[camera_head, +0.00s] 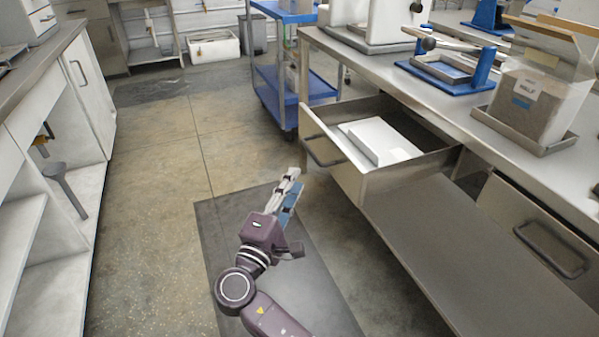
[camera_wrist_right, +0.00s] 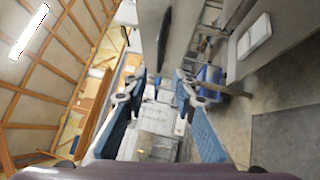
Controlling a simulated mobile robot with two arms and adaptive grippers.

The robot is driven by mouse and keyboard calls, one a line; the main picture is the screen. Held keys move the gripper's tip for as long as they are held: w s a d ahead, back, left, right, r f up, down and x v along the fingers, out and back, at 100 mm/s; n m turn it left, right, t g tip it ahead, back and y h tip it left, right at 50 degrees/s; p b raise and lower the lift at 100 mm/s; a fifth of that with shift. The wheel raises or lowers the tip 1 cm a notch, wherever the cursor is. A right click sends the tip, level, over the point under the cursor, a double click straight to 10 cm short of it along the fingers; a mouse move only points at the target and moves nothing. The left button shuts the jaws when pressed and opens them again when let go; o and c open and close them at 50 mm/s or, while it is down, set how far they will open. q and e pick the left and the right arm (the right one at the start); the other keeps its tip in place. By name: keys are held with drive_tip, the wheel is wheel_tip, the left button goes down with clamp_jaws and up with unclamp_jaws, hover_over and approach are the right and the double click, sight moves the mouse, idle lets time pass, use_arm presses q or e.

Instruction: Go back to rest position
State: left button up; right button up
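My right gripper (camera_head: 291,188) reaches up over the floor in the middle of the head view, left of the open drawer and apart from it. In the right wrist view my right gripper (camera_wrist_right: 160,80) shows its two blue-padded fingers spread, with nothing held between them. My left gripper is in neither view. The drawer (camera_head: 345,180) is pulled out from the metal bench, with a white flat item (camera_head: 380,141) lying inside.
A metal workbench (camera_head: 430,88) runs along the right, carrying a clear hopper box (camera_head: 537,100) labelled "HALF" and a blue-framed device (camera_head: 447,72). A blue trolley (camera_head: 290,92) stands ahead. White cabinets (camera_head: 75,150) line the left. The floor (camera_head: 160,200) between is clear, with a dark mat (camera_head: 315,285).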

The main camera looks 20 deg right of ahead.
drive_tip(key=shift+s+a, duration=0.2)
idle(0.3)
